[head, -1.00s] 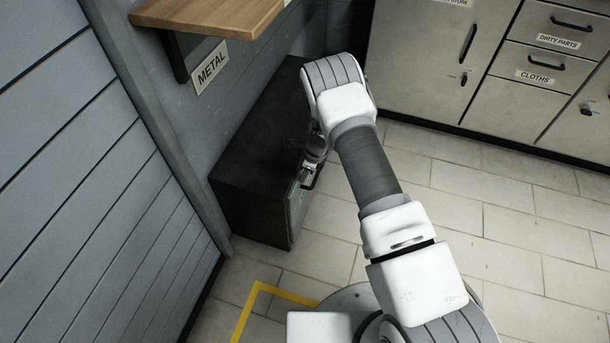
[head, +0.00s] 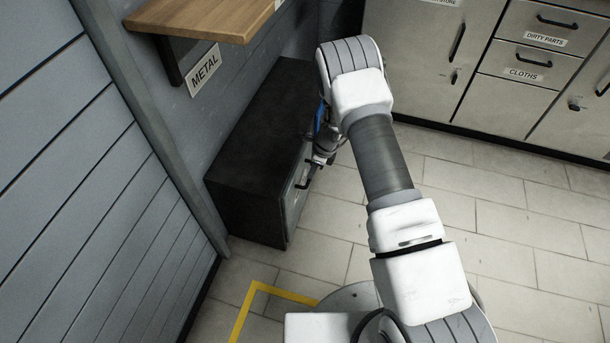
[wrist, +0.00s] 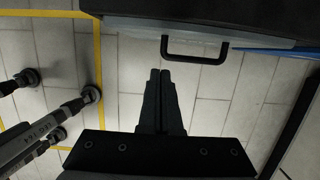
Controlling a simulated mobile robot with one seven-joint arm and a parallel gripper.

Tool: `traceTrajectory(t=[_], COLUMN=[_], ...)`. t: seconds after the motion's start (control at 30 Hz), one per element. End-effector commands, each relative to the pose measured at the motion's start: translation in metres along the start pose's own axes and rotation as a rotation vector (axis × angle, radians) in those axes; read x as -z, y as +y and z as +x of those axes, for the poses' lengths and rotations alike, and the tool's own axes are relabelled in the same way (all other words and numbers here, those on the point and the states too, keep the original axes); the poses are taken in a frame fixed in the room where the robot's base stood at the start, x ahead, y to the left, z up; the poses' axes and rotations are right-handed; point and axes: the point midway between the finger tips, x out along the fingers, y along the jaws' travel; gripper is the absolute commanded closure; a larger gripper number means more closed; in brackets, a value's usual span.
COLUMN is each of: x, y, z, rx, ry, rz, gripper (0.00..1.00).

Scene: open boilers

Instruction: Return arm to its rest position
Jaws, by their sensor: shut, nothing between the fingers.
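My arm reaches forward over the floor in the head view. My gripper, partly hidden by the wrist, shows beside the front of a low black cabinet (head: 245,150). In the wrist view my gripper (wrist: 160,74) has its two dark fingers together, with nothing between them. The cabinet's dark handle (wrist: 195,60) is just beyond and to the right of the fingertips and looks apart from them. The cabinet's front panel is grey; it appears shut, though the wrist hides part of it.
A wooden shelf (head: 205,18) with a METAL label (head: 204,71) is on the wall above the cabinet. Grey drawers and cupboards (head: 480,80) line the back. A blue strip (wrist: 275,50) lies along the cabinet's front edge. Tiled floor (head: 520,220) on the right is clear.

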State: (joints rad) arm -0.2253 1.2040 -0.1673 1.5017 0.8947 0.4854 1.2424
Motion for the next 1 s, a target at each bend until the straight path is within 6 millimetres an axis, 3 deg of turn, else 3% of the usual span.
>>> traceTrajectory(t=[0.03, 0.2, 0.73, 0.87, 1.0], x=[0.0, 0.001, -0.001, -0.013, -0.026], y=[0.0, 0.0, -0.001, -0.005, -0.004], z=[-0.017, -0.046, -0.072, -0.11, -0.17], rx=[0.0, 0.0, 0.003, 0.021, 0.048], ry=[0.001, 0.003, -0.003, -0.021, -0.043], rz=[0.002, 0.002, -0.021, -0.109, -0.262], gripper=[1.0, 1.0, 1.0, 1.0, 1.0])
